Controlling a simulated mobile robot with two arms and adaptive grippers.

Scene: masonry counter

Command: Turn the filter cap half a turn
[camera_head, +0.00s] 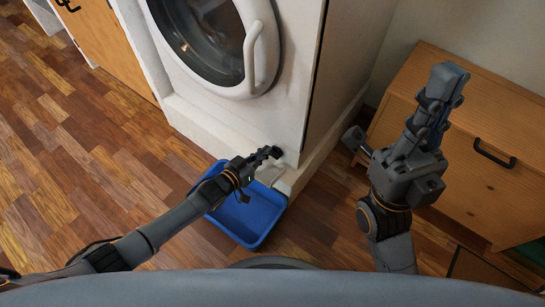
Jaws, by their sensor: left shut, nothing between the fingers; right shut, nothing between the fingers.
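The white washing machine (221,119) stands at the top centre. My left gripper (269,153) is shut and empty, with its fingertips at the machine's lower right front corner. A dark spot shows just beyond the fingertips; the filter cap cannot be made out clearly there, as the fingers cover that area. A small pale flap (269,175) sticks out just below the fingers. My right gripper (448,80) is shut and empty, raised at the right in front of the wooden cabinet, well apart from the machine.
A blue tray (239,221) lies on the wooden floor below the machine's corner, partly under my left forearm. The machine's round door (208,35) is closed. A wooden cabinet (492,120) with a dark handle stands at the right. The floor at the left is clear.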

